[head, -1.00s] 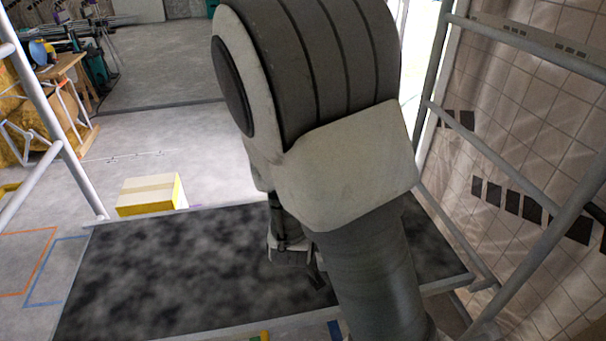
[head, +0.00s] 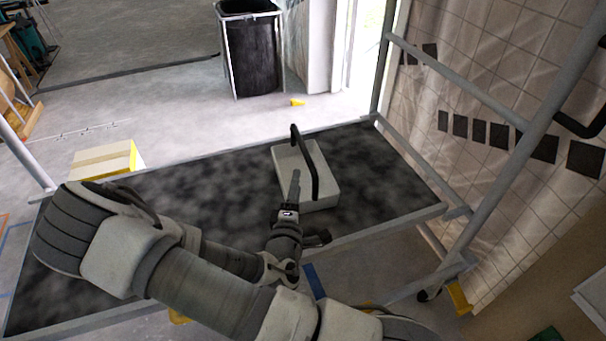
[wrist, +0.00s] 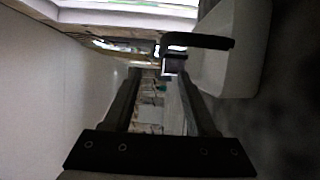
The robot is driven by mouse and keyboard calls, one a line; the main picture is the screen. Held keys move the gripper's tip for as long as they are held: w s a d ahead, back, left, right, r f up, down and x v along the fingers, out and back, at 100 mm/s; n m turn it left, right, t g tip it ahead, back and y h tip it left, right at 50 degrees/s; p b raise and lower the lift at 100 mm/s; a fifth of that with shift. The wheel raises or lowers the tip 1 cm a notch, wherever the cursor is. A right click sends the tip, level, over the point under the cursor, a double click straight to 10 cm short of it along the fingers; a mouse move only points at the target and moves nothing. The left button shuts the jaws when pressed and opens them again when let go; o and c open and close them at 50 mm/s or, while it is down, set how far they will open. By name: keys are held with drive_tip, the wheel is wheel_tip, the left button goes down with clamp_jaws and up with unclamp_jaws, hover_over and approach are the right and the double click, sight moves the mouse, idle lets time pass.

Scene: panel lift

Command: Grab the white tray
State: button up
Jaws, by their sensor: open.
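The white tray (head: 327,182), a shallow pale box with a black bar handle (head: 306,160) arching over it, sits on the dark speckled platform, right of its middle. My gripper (head: 293,187) is at the tray's near side, partly overlapping it in the head view; any contact is unclear. In the wrist view, my gripper (wrist: 158,78) has its two fingers apart with nothing held between them. The white tray (wrist: 232,55) is on the right there, and its black handle (wrist: 205,41) crosses just beyond the right fingertip.
The dark platform (head: 205,195) has metal rails, with a grey upright frame (head: 500,170) at its right end. A yellow and beige box (head: 103,160) lies beyond its far left edge. A black bin (head: 252,55) stands on the floor behind. The platform left of the tray is bare.

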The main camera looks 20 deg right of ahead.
drive_tip(key=b, duration=0.2)
approach(303, 145)
drive_tip(key=x, duration=0.4)
drive_tip(key=shift+w+d+f, duration=0.25)
drive_tip(key=shift+w+d, duration=0.05)
drive_tip(key=shift+f+b+x, duration=0.2)
drive_tip(key=shift+b+x, duration=0.35)
drive_tip(key=shift+x, duration=2.15)
drive_tip(key=shift+a, duration=0.15)
clamp_jaws()
drive_tip(key=shift+r, duration=0.1)
